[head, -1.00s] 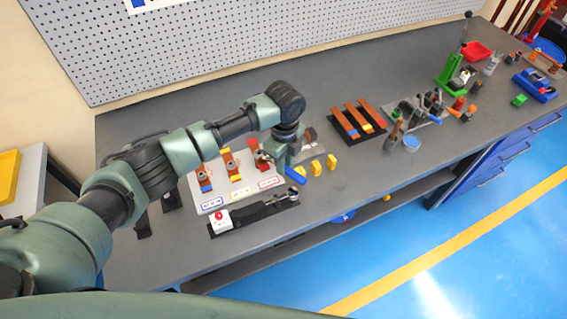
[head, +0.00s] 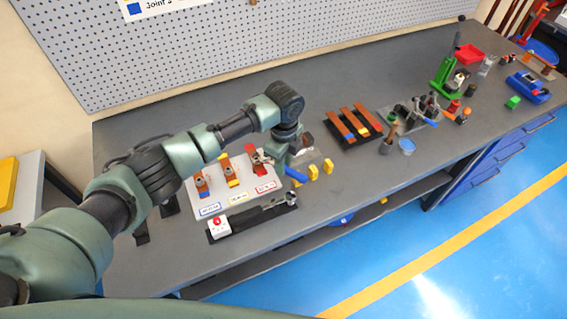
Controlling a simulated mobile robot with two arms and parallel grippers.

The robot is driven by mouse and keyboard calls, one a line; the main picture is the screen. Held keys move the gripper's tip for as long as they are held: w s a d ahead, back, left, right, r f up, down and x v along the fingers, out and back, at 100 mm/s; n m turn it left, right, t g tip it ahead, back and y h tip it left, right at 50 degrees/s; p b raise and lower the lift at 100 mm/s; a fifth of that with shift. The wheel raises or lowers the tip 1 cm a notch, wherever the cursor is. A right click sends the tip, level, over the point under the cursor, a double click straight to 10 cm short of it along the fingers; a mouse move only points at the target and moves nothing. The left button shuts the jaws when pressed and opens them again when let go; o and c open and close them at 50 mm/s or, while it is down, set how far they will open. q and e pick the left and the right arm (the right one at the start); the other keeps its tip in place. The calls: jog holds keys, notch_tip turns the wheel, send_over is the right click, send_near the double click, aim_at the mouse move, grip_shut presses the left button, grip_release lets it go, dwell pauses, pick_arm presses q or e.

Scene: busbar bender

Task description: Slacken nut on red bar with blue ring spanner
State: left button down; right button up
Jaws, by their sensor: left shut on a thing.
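The white board (head: 215,200) on the bench carries three copper bars with blue, yellow and red marks, each with a nut. The red bar (head: 257,164) is at the board's right end; its nut is small and partly hidden beside my gripper. My left gripper (head: 281,165) is right next to the red bar, pointing down. It is shut on the blue ring spanner (head: 296,175), whose blue handle sticks out toward the lower right. I cannot tell whether its ring sits around the nut. My right gripper is not in view.
A dark tool (head: 262,209) lies along the board's front edge near a white box with a red button (head: 216,224). Yellow pieces (head: 314,173) stand to the right. A black rack with copper bars (head: 352,132) lies further right. The bench behind the rack is clear.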

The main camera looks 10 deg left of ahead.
pick_arm(q)
jog(key=shift+r+p, duration=1.75)
jog(key=shift+r, duration=0.3)
jog(key=shift+a+m+b, duration=0.2)
jog(key=shift+m+b, duration=0.1)
jog(key=s+a+r+m+b, duration=0.2)
jog(key=s+a+m+b, duration=0.3)
jog(key=m, duration=0.4)
jog(key=shift+s+a+f+b, duration=0.15)
jog(key=shift+f+b, duration=0.45)
jog(key=shift+f, duration=0.3)
jog(key=shift+a+f+b, duration=0.15)
jog(key=shift+f+b, duration=0.45)
jog(key=shift+f, duration=0.25)
jog(key=shift+s+a+f+b, duration=0.15)
jog(key=shift+f+b, duration=0.45)
jog(key=shift+f, duration=0.3)
